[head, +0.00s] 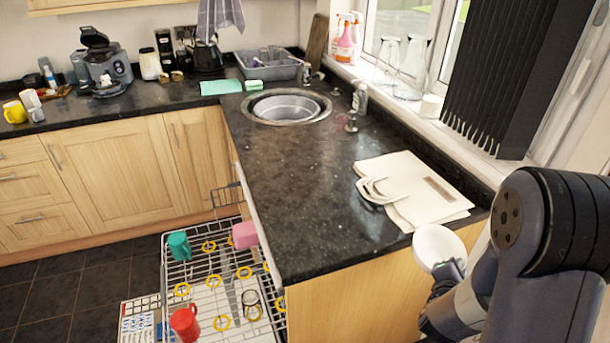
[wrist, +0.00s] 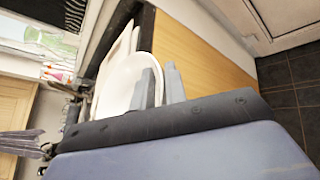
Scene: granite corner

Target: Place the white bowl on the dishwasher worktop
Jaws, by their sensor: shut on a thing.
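The white bowl (head: 436,246) is at the right in the head view, beside the near right corner of the dark worktop (head: 300,200). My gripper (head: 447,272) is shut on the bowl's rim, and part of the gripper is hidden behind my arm. In the wrist view the bowl (wrist: 126,84) is tilted and my gripper's fingers (wrist: 160,88) are at its edge. I cannot tell the exact gap between the bowl and the worktop edge. The open dishwasher rack (head: 215,285) stands below and left of the worktop.
A round sink (head: 287,107) is set further back. The middle of the worktop is clear. The window sill (head: 450,140) borders it on the right. The rack holds a red mug (head: 185,322) and other cups.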

